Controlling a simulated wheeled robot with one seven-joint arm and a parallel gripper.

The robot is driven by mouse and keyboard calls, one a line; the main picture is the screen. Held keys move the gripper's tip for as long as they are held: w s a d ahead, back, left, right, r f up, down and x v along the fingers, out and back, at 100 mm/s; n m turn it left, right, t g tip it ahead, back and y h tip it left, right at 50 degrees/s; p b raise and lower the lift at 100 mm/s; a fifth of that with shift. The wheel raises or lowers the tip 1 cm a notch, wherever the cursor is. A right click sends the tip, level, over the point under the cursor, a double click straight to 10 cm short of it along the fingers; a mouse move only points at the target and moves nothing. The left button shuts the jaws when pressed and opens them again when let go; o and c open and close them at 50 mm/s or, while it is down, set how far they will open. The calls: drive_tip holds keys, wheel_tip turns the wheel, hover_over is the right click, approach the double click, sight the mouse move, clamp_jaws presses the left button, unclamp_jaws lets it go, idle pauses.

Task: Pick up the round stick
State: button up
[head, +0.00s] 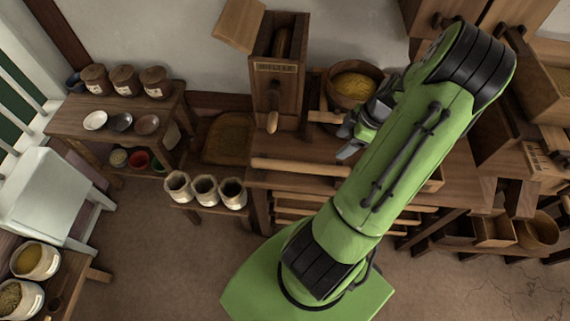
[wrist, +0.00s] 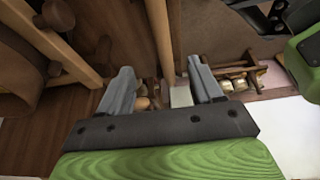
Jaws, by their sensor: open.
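The round stick (head: 300,167) is a long, plain light-wood rod. In the head view it lies crosswise along the front of the wooden bench, and its right part is hidden behind my arm. In the wrist view the stick (wrist: 159,36) runs up the picture, its near end showing between my fingers in the picture. My gripper (head: 346,145) is open and empty, just behind the stick's visible right part in the head view. In the wrist view my gripper (wrist: 161,66) has its two grey fingers spread apart. I cannot tell the height between fingertips and stick.
On the bench (head: 290,181) stand an upright wooden box (head: 264,95) with a spout and a bowl of yellow grain (head: 353,85). Three small sacks (head: 205,190) sit on a low stand to the left. A side table (head: 72,127) holds jars and dishes. Floor shows in front.

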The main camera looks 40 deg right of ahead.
sight(320, 166)
drive_tip(key=x, duration=0.5)
drive_tip(key=b+x, duration=0.1)
drive_tip(key=x, duration=0.4)
drive_tip(key=b+x, duration=0.1)
drive_tip(key=x, duration=0.4)
drive_tip(key=shift+s+d+f, duration=0.1)
drive_tip(key=shift+s+f, duration=0.1)
drive_tip(key=shift+s, duration=0.1)
drive_tip(key=shift+r, duration=0.1)
clamp_jaws()
